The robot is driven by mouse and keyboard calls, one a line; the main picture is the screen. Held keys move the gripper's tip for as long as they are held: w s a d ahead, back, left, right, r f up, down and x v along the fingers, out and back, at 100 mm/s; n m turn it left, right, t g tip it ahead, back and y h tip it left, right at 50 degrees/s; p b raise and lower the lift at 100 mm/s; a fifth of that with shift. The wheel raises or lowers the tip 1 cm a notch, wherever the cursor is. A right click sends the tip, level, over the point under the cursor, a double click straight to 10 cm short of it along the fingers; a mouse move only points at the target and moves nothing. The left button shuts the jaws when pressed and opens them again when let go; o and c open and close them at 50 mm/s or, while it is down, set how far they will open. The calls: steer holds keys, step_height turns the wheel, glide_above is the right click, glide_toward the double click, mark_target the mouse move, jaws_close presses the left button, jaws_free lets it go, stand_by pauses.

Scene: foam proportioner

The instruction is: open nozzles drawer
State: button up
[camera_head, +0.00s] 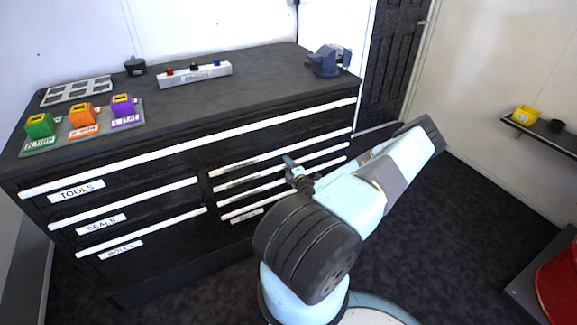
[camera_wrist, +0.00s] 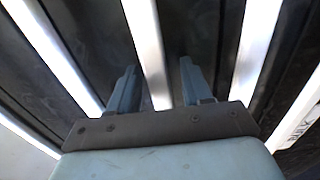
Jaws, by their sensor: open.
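A black cabinet (camera_head: 130,215) has drawers with long white handle strips. On the left, labels read TOOLS (camera_head: 76,190), SEALS (camera_head: 101,224) and a third, lower label (camera_head: 121,250) that is hard to read. On the right is a stack of narrow drawers whose small labels (camera_head: 246,216) are too small to read, so I cannot tell which is the nozzles drawer. My gripper (camera_head: 292,170) is at this right stack, partly hidden by my arm. In the wrist view my gripper (camera_wrist: 158,66) is open, its two fingers on either side of one white handle strip (camera_wrist: 148,45). Contact cannot be told.
On the cabinet top are green (camera_head: 40,126), orange (camera_head: 81,115) and purple (camera_head: 122,105) blocks, a white bar with coloured knobs (camera_head: 195,74) and a blue vise (camera_head: 324,62). A shelf (camera_head: 540,132) is on the right wall. Dark floor (camera_head: 440,220) right of my arm is clear.

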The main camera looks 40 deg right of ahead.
jaws_close()
stand_by(0.5)
